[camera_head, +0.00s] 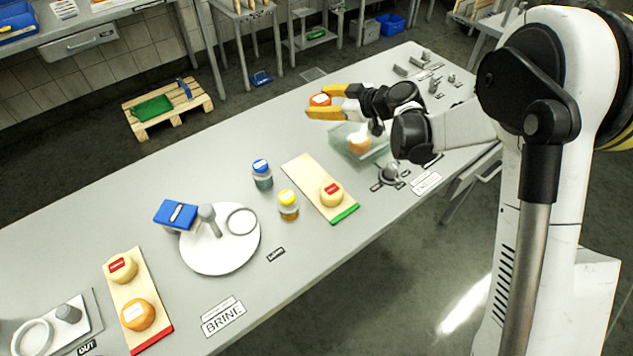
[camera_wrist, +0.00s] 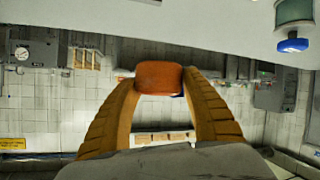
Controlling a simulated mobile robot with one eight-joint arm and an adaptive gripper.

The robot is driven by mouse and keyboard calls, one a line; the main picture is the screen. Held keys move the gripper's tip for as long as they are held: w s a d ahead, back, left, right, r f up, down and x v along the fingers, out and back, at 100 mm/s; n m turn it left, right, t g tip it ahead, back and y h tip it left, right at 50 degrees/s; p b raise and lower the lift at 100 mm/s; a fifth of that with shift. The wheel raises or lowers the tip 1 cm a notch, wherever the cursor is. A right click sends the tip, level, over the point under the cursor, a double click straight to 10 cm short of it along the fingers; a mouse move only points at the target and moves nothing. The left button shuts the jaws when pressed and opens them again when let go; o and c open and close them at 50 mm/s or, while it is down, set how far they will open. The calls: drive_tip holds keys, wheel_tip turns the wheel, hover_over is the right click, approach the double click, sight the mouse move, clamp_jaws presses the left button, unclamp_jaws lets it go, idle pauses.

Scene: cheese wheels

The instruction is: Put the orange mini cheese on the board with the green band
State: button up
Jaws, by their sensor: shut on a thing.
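In the wrist view the same cheese (camera_wrist: 159,77) sits between the yellow fingertips. The board with the green band (camera_head: 302,174) lies on the table, below and nearer than the gripper. A pale yellow cheese (camera_head: 331,194) with a red label stands on it near the green end; the far part of the board is bare.
A clear tray (camera_head: 342,143) holding another orange cheese (camera_head: 359,144) stands right of the board. Jars with blue (camera_head: 262,175) and yellow (camera_head: 288,205) lids stand left of it. A board with a red band (camera_head: 148,285) holds two cheeses. A white round plate (camera_head: 222,262) lies between.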

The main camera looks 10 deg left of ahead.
drive_tip(key=shift+s+a+f, duration=0.55)
drive_tip(key=shift+a+f, duration=0.05)
drive_tip(key=shift+a, duration=0.25)
drive_tip(key=b, duration=0.4)
hover_over(304, 171)
wheel_tip(304, 171, down, 6)
drive_tip(key=shift+w+a+f, duration=0.1)
drive_tip(key=shift+a+f, duration=0.05)
drive_tip(key=shift+f+b, duration=1.2)
drive_tip(key=shift+f, duration=0.75)
drive_tip(key=shift+f, duration=0.15)
drive_tip(key=o, duration=1.2)
drive_tip(key=shift+o, duration=0.2)
